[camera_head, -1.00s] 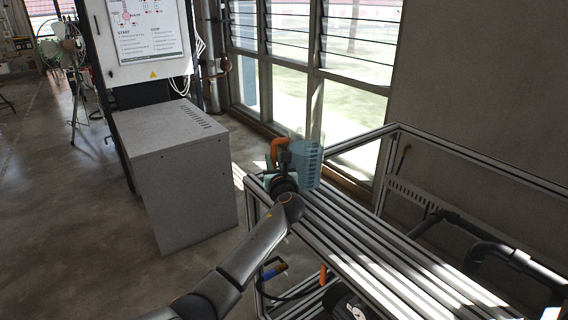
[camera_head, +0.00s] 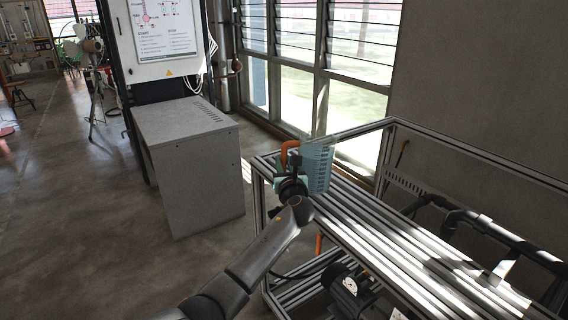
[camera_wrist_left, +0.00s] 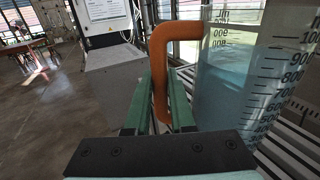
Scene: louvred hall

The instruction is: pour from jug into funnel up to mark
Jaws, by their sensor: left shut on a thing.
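The jug (camera_head: 319,168) is clear, with dark graduation marks, pale blue liquid and an orange handle (camera_head: 287,152). In the left wrist view the jug (camera_wrist_left: 232,85) stands at the right, looks close to upright, and its numbers are readable. My left gripper (camera_head: 291,170) is shut on the handle. Its two green fingers (camera_wrist_left: 158,95) lie either side of the handle's vertical part. I see no funnel or target mark. My right gripper is out of view.
The slatted aluminium bench (camera_head: 400,240) runs to the lower right, with a dark motor (camera_head: 350,290) beneath. Black pipes (camera_head: 470,222) lie behind it. A grey cabinet (camera_head: 195,180) stands left of the bench. Open concrete floor (camera_head: 80,230) lies at far left.

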